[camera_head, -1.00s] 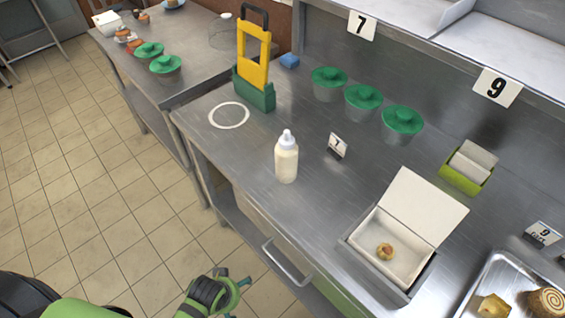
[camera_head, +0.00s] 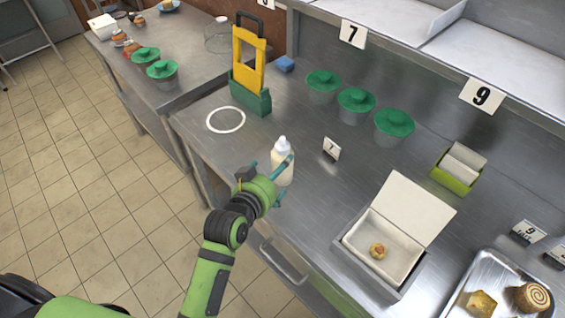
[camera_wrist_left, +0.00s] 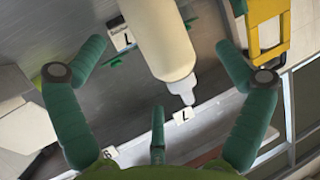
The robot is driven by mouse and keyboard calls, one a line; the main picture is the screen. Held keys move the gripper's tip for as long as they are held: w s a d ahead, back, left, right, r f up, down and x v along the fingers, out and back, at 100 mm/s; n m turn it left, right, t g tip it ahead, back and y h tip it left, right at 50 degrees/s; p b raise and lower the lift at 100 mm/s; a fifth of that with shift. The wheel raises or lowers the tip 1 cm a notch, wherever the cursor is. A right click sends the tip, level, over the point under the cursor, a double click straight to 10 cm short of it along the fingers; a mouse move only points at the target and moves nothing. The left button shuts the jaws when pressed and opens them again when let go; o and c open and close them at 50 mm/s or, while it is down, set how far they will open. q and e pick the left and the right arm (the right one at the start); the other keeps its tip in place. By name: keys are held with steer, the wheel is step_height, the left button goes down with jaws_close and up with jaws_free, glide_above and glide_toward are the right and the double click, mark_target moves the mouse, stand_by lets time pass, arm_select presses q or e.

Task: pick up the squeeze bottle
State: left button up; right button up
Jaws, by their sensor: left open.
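The squeeze bottle (camera_head: 283,160) is white with a pale nozzle and stands upright on the steel counter, its lower part partly hidden by my gripper. In the left wrist view the bottle (camera_wrist_left: 162,35) lies between the spread teal fingers, its nozzle toward the bottom of the picture. My left gripper (camera_head: 267,170) is open, at the near side of the bottle with its fingers to either side. In the left wrist view gaps show between the fingers of the gripper (camera_wrist_left: 163,45) and the bottle. My right gripper is not in view.
An open white box (camera_head: 407,215) stands to the right of the bottle. A yellow-and-green stand (camera_head: 250,95) and several green-lidded pots (camera_head: 356,103) are behind it. A small number card (camera_head: 331,149) is close to its right.

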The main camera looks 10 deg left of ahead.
arm_select(q)
steer(key=shift+s+d+f+p+x, duration=0.1)
steer(key=shift+f+p+x, duration=0.1)
steer(key=shift+x, duration=0.9)
steer(key=shift+s+d+f+p+x, duration=0.1)
steer(key=shift+p+x, duration=0.05)
steer(key=shift+x, duration=0.95)
steer(key=shift+s+d+f+p+x, duration=0.1)
steer(key=shift+f+p+x, duration=0.1)
steer(key=shift+x, duration=0.95)
steer(key=shift+r, duration=0.1)
steer(key=shift+c, duration=0.4)
steer(key=c, duration=0.7)
